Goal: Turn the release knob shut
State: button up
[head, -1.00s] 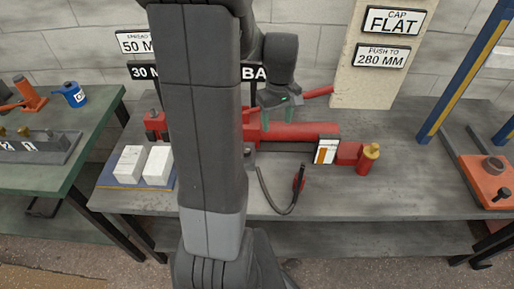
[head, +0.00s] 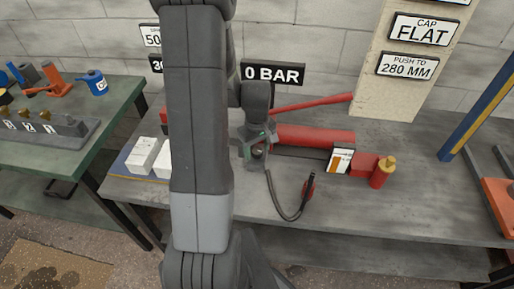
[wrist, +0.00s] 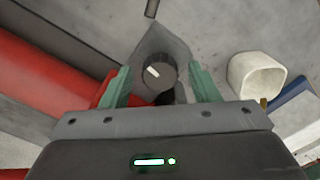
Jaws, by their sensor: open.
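The release knob (wrist: 154,75) is a dark round knob with a pale pointer mark, seen in the wrist view on a grey block beside the red pump cylinder (head: 315,137). My gripper (wrist: 155,88) is open, its green fingers on either side of the knob in that view. I cannot tell whether the fingers touch it. In the head view my gripper (head: 258,148) is over the left end of the pump, and the knob there is mostly hidden by it. The pointer mark lies at a slant.
A red pump handle (head: 312,102) extends above the cylinder. A black hose (head: 276,198) loops at the bench front. White blocks (head: 143,155) stand left, partly behind my arm. A sign (head: 273,73) reads 0 BAR. Bare bench (head: 400,215) lies at the front right.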

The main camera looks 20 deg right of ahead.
jog(key=shift+c, duration=0.3)
jog(key=c, duration=0.9)
jog(key=shift+m, duration=0.4)
jog(key=m+b, duration=0.1)
jog(key=m, duration=0.1)
jog(key=shift+m, duration=0.3)
jog(key=m+b, duration=0.1)
jog(key=m, duration=0.3)
jog(key=shift+m, duration=0.3)
jog(key=m, duration=0.4)
jog(key=shift+b, duration=0.35)
jog(key=shift+m, duration=1.9)
